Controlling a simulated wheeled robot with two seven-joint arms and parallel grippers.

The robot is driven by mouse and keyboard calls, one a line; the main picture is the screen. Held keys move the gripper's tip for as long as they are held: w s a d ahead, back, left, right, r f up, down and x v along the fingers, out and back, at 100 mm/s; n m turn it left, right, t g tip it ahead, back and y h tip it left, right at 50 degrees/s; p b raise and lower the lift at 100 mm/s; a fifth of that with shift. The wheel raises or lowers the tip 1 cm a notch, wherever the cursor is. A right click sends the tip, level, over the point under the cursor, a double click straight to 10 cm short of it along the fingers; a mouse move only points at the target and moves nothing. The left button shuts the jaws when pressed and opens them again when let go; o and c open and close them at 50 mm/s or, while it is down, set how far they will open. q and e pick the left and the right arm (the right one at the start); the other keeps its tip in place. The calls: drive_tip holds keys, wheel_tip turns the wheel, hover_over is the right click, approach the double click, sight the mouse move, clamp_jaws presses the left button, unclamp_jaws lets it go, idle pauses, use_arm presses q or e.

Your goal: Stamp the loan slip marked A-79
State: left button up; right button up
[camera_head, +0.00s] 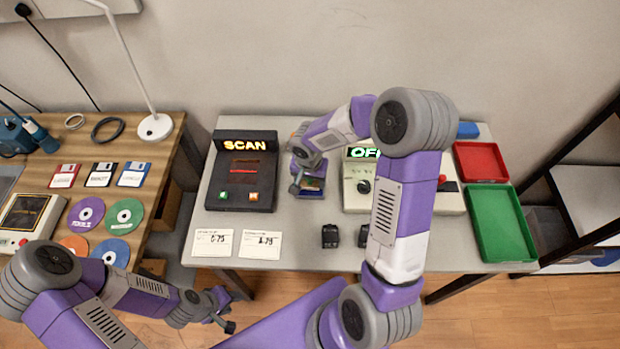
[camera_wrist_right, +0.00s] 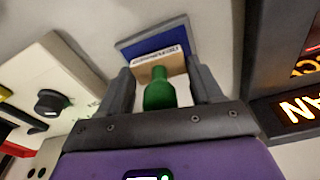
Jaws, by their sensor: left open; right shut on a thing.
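Two white loan slips lie at the table's front left: the one marked A-79 (camera_head: 261,245), and another whose mark appears to end in 75 (camera_head: 214,242). My right gripper (camera_wrist_right: 165,88) is shut on a stamp with a green handle (camera_wrist_right: 160,95) and a pale wooden block (camera_wrist_right: 157,66). My left gripper (camera_head: 226,311) is open and empty, below the table's front edge.
A black SCAN device (camera_head: 225,181) stands behind the slips. A beige box with a lit sign (camera_head: 358,193) is partly behind my right arm. Two small dark objects (camera_head: 330,236) lie at the front. Red (camera_head: 480,162) and green trays (camera_head: 500,222) are at right.

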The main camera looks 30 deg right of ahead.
drive_tip(key=shift+f+b, duration=0.35)
drive_tip(key=shift+b, duration=0.05)
drive_tip(key=shift+f+b, duration=0.1)
drive_tip(key=shift+b, duration=0.25)
idle(1.8)
drive_tip(key=shift+r+p, duration=2.25)
drive_tip(key=shift+r, duration=1.35)
